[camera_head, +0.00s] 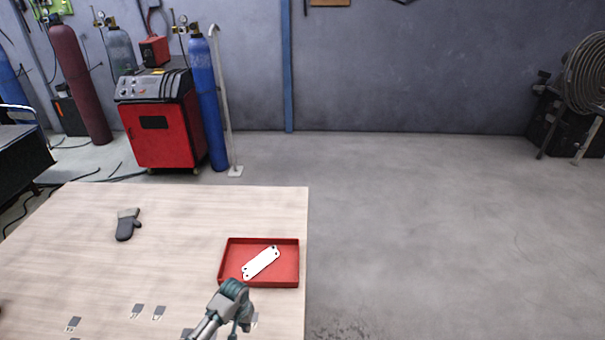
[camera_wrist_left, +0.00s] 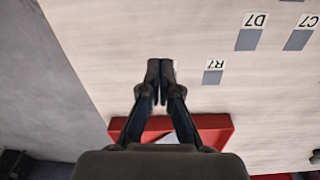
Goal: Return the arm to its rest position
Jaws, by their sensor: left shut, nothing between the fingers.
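My left gripper (camera_head: 235,331) is at the front of the table in the head view, just in front of the red tray. In the left wrist view its two dark fingers (camera_wrist_left: 160,72) are together at the tips, with nothing between them. A pale bracket (camera_head: 261,262) with small holes lies slantwise in the red tray (camera_head: 229,262). The red tray (camera_wrist_left: 215,124) also shows in the wrist view, partly hidden behind the gripper. My right gripper is not in view.
The wooden table (camera_head: 180,210) has a dark glove (camera_head: 127,224) at its back left. Several grey marks with labels lie along its front; one reads R7 (camera_wrist_left: 213,76). Open floor (camera_head: 430,230) lies right of the table. A red welding machine (camera_head: 160,130) stands behind.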

